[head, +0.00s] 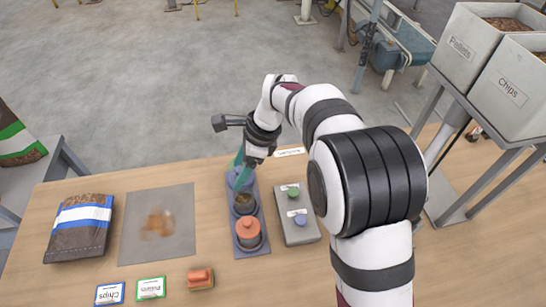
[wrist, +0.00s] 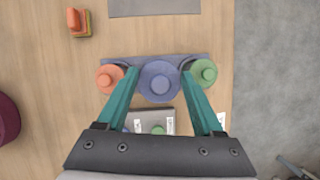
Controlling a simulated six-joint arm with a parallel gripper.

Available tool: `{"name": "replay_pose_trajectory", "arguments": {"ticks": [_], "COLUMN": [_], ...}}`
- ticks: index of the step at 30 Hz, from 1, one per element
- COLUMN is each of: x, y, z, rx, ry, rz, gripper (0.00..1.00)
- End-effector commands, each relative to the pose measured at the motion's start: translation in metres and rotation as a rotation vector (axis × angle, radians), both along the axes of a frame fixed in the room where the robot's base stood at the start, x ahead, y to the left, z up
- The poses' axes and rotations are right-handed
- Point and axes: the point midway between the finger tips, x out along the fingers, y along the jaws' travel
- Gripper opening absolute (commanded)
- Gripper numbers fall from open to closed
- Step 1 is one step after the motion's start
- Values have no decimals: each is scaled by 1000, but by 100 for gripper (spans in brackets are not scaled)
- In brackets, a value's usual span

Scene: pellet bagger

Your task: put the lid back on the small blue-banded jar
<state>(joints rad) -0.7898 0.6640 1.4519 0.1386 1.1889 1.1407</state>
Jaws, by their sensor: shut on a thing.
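My gripper (wrist: 160,72) is shut on a blue lid (wrist: 159,82), its teal fingers on opposite sides of the rim. In the head view my gripper (head: 241,170) holds the lid (head: 239,180) above the grey-blue tray (head: 251,253). An open jar with brown contents (head: 244,203) stands in the middle of the tray; its band cannot be made out. In the wrist view the lid hides this jar, and I cannot tell the gap between them. A jar with an orange lid (head: 248,229) stands at the near end. A green-lidded jar (wrist: 202,72) stands at the other end.
A grey box with buttons (head: 303,235) stands right of the tray. A grey mat (head: 180,205) with a brown spill lies left, beside a blue-banded bag (head: 82,227). An orange-topped block (head: 200,278) and labels (head: 151,288) lie in front. Bins (head: 480,45) stand back right.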

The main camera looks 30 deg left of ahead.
Motion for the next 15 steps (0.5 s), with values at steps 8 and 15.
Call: {"name": "replay_pose_trajectory", "arguments": {"ticks": [8,15], "x": [-3,-2], "y": [0,0], "z": [-27,-54], "rx": [-3,-3], "ry": [1,1], "rz": [15,13], "gripper": [16,16]}}
